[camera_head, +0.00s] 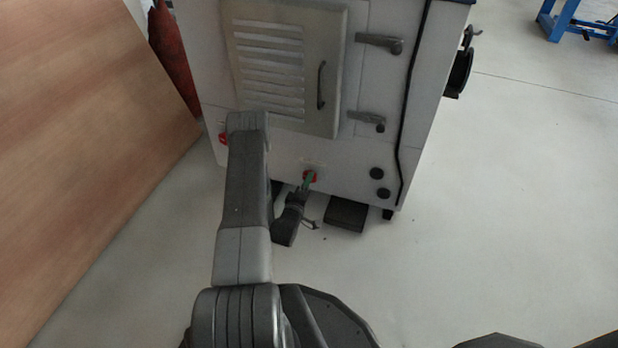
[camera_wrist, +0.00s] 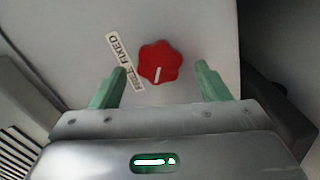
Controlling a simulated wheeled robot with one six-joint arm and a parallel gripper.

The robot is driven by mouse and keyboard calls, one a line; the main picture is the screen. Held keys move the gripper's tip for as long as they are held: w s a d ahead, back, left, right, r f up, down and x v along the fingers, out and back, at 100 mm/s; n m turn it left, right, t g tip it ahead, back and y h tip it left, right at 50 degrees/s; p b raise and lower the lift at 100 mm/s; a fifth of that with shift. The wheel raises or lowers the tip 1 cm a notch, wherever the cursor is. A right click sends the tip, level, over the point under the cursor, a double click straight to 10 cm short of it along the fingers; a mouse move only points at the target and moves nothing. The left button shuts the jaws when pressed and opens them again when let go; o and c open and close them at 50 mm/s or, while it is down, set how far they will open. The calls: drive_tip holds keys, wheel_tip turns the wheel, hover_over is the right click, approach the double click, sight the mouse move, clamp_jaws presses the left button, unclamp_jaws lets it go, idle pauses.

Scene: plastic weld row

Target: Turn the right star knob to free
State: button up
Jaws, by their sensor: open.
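The right star knob (camera_wrist: 161,60) is red and sits on the pale cabinet face in the wrist view. A white line on it points toward the bottom of the picture. In the head view the knob (camera_head: 312,174) shows low on the cabinet, partly hidden by my gripper (camera_head: 306,184).
The cabinet (camera_head: 345,155) has a louvred door (camera_head: 285,65) with a handle, two latches and two dark round parts. Another red knob (camera_head: 223,138) is at left, partly behind my arm. A dark pedal-like block (camera_head: 346,214) lies below. A brown panel (camera_head: 90,130) stands left.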

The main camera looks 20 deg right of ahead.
drive_tip(key=p+v, duration=0.2)
drive_tip(key=v, duration=0.7)
drive_tip(key=shift+s+a, duration=0.25)
drive_tip(key=shift+s, duration=0.05)
drive_tip(key=b+x, duration=0.4)
drive_tip(key=x, duration=1)
drive_tip(key=shift+a, duration=0.1)
